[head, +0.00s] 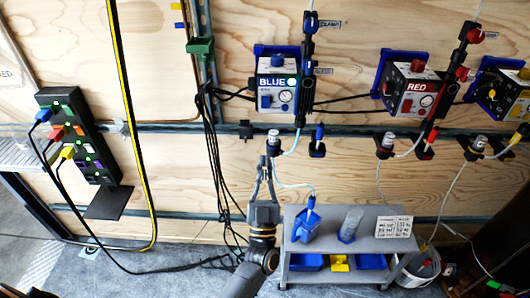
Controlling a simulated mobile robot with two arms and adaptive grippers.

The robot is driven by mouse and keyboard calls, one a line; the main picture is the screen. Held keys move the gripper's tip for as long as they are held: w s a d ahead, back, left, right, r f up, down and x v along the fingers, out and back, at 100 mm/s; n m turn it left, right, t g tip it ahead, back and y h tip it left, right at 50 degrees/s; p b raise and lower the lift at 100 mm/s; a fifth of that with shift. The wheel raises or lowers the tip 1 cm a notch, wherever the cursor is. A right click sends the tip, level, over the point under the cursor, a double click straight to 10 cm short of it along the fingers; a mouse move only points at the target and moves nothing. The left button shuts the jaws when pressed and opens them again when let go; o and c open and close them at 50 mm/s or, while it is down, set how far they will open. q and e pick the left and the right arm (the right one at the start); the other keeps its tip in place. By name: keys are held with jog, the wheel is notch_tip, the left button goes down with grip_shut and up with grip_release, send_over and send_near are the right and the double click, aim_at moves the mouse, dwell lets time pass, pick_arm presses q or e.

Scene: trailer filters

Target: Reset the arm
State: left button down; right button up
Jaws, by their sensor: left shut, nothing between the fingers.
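My left arm reaches up from the bottom centre of the head view, left of the grey cart. Its gripper (266,164) points up toward the wall, shut and empty. The fingertips show just below a small filter housing (273,140) with a pale top, under the blue-labelled unit (277,83). I cannot tell whether they touch the housing. My right gripper is not in view.
The grey cart (300,247) holds a blue container (307,227), a clear cylinder (350,222) and a printed card (394,226). Red (409,90) and yellow (500,95) units hang right. A power strip (78,135) with cables stands left. Black cables hang beside my arm.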

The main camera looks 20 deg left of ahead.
pick_arm(q)
jog(key=shift+s+d+f, duration=0.1)
jog(key=shift+s+f, duration=0.25)
jog(key=shift+f, duration=0.2)
notch_tip(320, 180, down, 20)
jog(key=d+m+g+h, duration=0.3)
jog(key=m+g+h, duration=0.2)
jog(key=h, duration=0.3)
jog(key=s+f+m+g+h, duration=0.1)
jog(key=s+f+g, duration=0.25)
jog(key=f, duration=0.55)
jog(key=s+f+g, duration=0.3)
jog(key=s+f, duration=0.2)
jog(key=f, duration=0.3)
jog(key=s+a+f+g, duration=0.2)
jog(key=s+f+g, duration=0.2)
jog(key=s+f, duration=0.45)
jog(key=s+a+f+g, duration=0.3)
jog(key=s+f, duration=0.5)
jog(key=s, duration=0.2)
jog(key=s+a+f+g+y, duration=0.1)
jog(key=s+a+f+g, duration=0.1)
jog(key=s, duration=0.7)
jog(key=s+a+f+g, duration=0.3)
jog(key=s+f+g, duration=0.1)
jog(key=s, duration=0.5)
jog(key=shift+a+y, duration=0.35)
jog(key=shift+y, duration=0.05)
jog(key=shift+f, duration=0.1)
